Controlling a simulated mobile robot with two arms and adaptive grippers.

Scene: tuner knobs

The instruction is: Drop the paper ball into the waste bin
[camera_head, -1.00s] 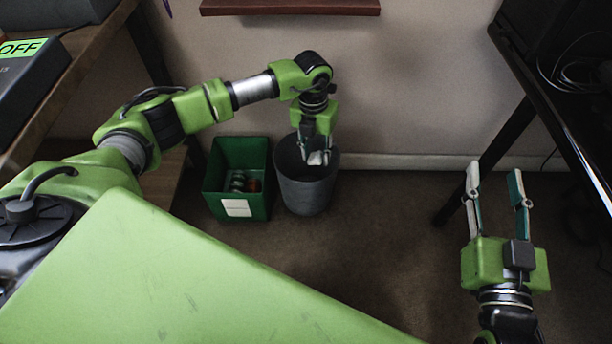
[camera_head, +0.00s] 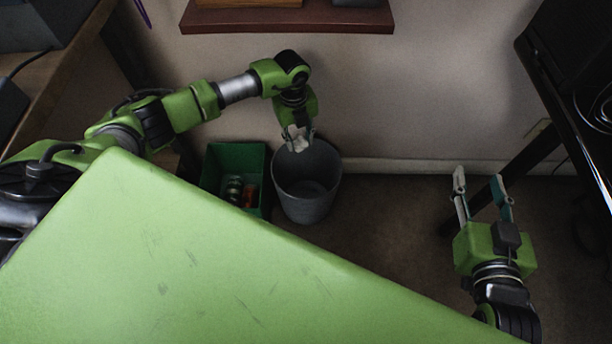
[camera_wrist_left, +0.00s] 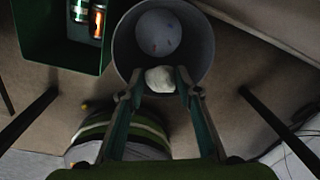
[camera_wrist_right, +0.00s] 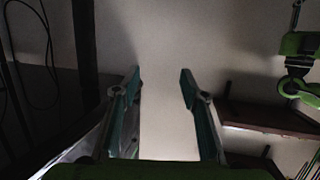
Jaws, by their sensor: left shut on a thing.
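The grey waste bin (camera_head: 308,190) stands on the floor near the wall, its inside visible and looking empty. My left gripper (camera_head: 298,142) is over the bin's left rear rim. It is shut on the white paper ball (camera_head: 299,138). My right gripper (camera_head: 482,190) is open and empty, well to the right of the bin. The right wrist view shows its fingers (camera_wrist_right: 160,75) apart with only wall between them.
A green crate (camera_head: 222,160) with batteries (camera_head: 235,189) inside stands just left of the bin. A wooden shelf (camera_head: 290,20) is on the wall above. A dark desk (camera_head: 560,80) stands at the right. The floor right of the bin is clear.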

